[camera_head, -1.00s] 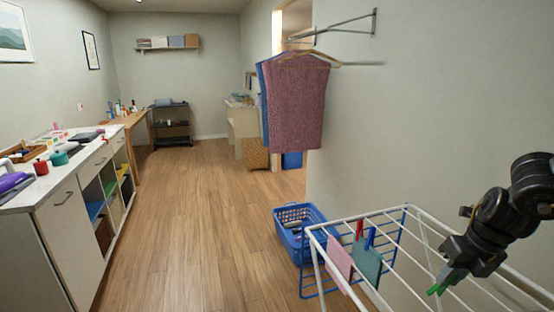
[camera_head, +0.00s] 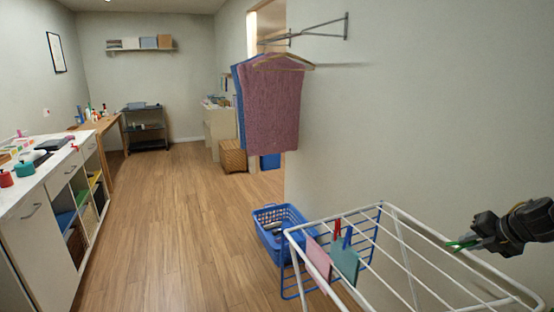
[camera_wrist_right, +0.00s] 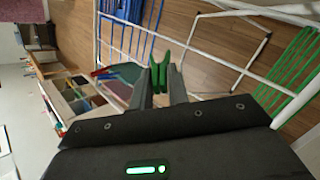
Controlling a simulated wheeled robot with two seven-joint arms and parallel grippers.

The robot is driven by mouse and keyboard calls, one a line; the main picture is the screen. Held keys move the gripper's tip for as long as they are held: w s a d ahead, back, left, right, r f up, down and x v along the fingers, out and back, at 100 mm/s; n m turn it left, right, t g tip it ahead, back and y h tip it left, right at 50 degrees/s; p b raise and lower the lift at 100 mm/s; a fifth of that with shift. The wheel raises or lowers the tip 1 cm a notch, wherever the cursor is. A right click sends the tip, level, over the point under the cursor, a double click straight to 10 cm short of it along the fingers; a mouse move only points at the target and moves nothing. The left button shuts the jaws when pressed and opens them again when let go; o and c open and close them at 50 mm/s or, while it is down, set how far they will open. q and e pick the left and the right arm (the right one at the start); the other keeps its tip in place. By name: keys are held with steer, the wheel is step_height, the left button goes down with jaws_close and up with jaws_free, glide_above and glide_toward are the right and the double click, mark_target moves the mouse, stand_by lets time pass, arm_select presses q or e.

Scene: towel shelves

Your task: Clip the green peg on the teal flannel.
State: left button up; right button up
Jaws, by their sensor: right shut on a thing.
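The teal flannel (camera_head: 345,262) hangs over a rail of the white drying rack in the head view, with a blue peg (camera_head: 347,238) at its top. The wrist view also shows the teal flannel (camera_wrist_right: 126,73), partly hidden, beyond the gripper's left finger. My right gripper (camera_head: 470,243) is shut on the green peg (camera_head: 460,244), above the right part of the rack. In the wrist view, the green peg (camera_wrist_right: 160,72) sticks out from between the fingers. It is apart from the flannel. My left gripper is not in view.
The white rack (camera_head: 415,273) has several bare rails. A blue basket (camera_head: 277,218) stands on the floor behind it. The wall is close on the right.

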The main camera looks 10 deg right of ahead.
steer(key=s+d+f+m+h, duration=0.1)
steer(key=d+m, duration=0.1)
steer(key=d, duration=0.3)
steer(key=s+d+f+m+t+h, duration=0.1)
steer(key=d+f+m, duration=0.1)
steer(key=d, duration=0.4)
steer(key=shift+s+d+m+p, duration=0.15)
steer(key=shift+d+m+p, duration=0.15)
steer(key=shift+m, duration=0.1)
